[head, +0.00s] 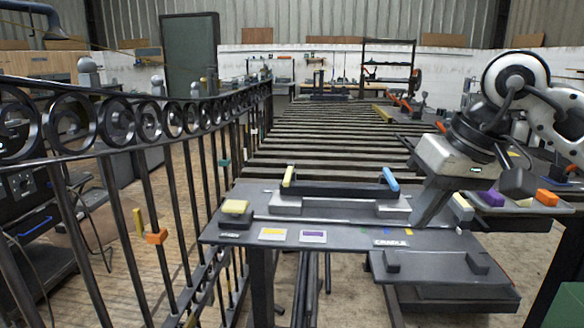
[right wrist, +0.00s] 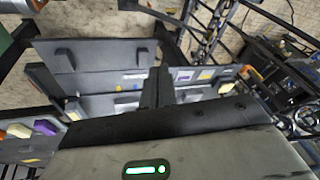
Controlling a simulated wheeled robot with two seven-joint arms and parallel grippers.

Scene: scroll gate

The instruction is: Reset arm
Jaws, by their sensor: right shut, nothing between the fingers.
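My right gripper (head: 421,218) hangs from the white and black arm on the right of the head view. Its dark fingers point down at the right part of the dark workbench (head: 225,237). In the right wrist view the fingers of my right gripper (right wrist: 160,72) are together, with nothing between them. Whether the tips touch the bench cannot be told. My left gripper is in neither view. The black scroll gate (head: 150,118) stands on the left of the head view, clear of my right arm.
On the bench lie a long dark bar (head: 335,190) with yellow and blue ends, a yellow block (head: 234,207), and a purple block (head: 491,198) and an orange block (head: 546,197) at right. A slatted rack (head: 320,140) runs behind. The floor between gate and bench is open.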

